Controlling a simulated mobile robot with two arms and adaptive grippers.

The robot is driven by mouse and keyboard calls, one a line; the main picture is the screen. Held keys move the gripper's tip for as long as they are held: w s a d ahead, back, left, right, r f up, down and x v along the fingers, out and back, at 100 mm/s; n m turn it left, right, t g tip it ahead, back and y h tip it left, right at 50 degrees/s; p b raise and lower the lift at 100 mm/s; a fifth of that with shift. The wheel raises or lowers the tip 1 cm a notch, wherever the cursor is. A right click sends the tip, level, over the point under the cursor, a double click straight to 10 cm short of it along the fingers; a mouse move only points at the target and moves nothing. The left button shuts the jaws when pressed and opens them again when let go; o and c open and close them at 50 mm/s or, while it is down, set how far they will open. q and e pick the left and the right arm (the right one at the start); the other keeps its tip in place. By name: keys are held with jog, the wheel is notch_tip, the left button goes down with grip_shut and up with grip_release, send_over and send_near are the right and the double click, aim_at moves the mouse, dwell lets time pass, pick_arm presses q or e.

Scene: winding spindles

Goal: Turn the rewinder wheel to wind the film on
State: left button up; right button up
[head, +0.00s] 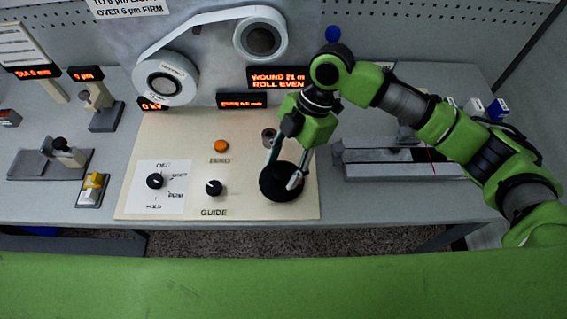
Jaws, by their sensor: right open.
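The rewinder is a cream panel (140,146) with film reels above it. A white film roll (166,68) on the left is joined by a pale strip to a reel with a dark hub (261,40) on the right. A black round wheel (272,190) sits at the panel's lower right. My right gripper (282,171) is open over this wheel, fingers pointing down, one at its far side and one over its right part. I cannot tell whether the fingers touch it. My left gripper is not in view.
The panel also has an orange button (221,146), a black guide knob (214,188) and a dial (155,181). A lit display (278,77) reads "WOUND" and "ROLL EVEN". A grey rail fixture (400,165) stands right, beneath my arm. Small gauges (62,153) stand left.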

jog(key=shift+a+f, duration=0.1)
jog(key=shift+f, duration=0.15)
jog(key=c, duration=1.1)
